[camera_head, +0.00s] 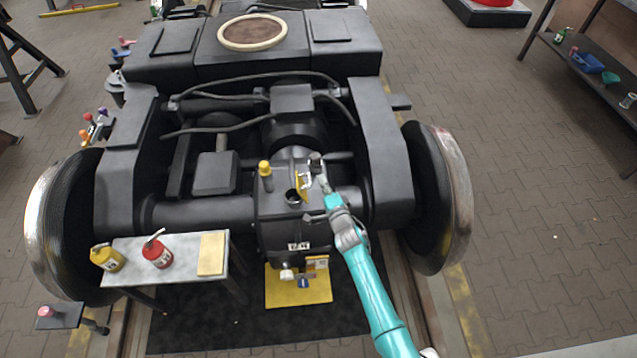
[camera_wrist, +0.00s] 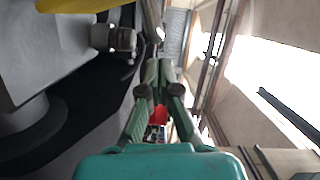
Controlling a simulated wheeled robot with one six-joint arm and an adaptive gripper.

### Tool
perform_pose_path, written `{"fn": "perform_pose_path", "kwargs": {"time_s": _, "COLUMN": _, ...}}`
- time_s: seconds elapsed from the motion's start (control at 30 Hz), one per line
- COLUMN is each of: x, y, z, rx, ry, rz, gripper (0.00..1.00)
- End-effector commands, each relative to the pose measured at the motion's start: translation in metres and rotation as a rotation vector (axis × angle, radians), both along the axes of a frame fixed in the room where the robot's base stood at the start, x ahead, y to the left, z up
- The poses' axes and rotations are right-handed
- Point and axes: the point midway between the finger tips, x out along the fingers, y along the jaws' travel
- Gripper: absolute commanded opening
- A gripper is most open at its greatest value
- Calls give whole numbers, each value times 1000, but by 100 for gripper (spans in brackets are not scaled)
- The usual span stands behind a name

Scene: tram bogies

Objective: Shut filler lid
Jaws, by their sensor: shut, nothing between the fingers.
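The filler lid (camera_head: 299,184) is yellow and stands up, open, at the right edge of the dark filler opening (camera_head: 292,196) on top of the grey gearbox housing (camera_head: 285,228). My gripper (camera_head: 321,180) is just right of the lid, its fingers shut and empty. I cannot tell whether they touch the lid. In the wrist view my gripper (camera_wrist: 159,65) shows its fingertips together. A yellow piece (camera_wrist: 80,4) crosses the top left corner there; I cannot tell whether it is the lid.
A yellow-capped post (camera_head: 265,169) stands left of the opening, and a grey fitting (camera_head: 315,160) is just behind my gripper. Black hoses (camera_head: 250,92) cross behind. A small table (camera_head: 190,245) with a yellow can (camera_head: 107,258) and a red can (camera_head: 157,252) stands front left.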

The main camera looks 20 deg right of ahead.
Motion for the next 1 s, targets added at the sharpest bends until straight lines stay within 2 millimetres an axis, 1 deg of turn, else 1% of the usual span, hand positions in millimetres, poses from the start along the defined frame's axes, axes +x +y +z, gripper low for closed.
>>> {"fn": "perform_pose_path", "kwargs": {"time_s": 0.1, "x": 2, "y": 6, "z": -1, "rx": 1, "ry": 1, "rz": 1, "gripper": 0}}
{"fn": "perform_pose_path", "kwargs": {"time_s": 0.33, "x": 3, "y": 13, "z": -3, "rx": 0, "ry": 2, "rz": 0, "gripper": 0}}
{"fn": "perform_pose_path", "kwargs": {"time_s": 0.8, "x": 3, "y": 14, "z": -2, "rx": -3, "ry": 3, "rz": 0, "gripper": 0}}
{"fn": "perform_pose_path", "kwargs": {"time_s": 1.0, "x": 3, "y": 14, "z": 0, "rx": -41, "ry": 11, "rz": 0, "gripper": 0}}
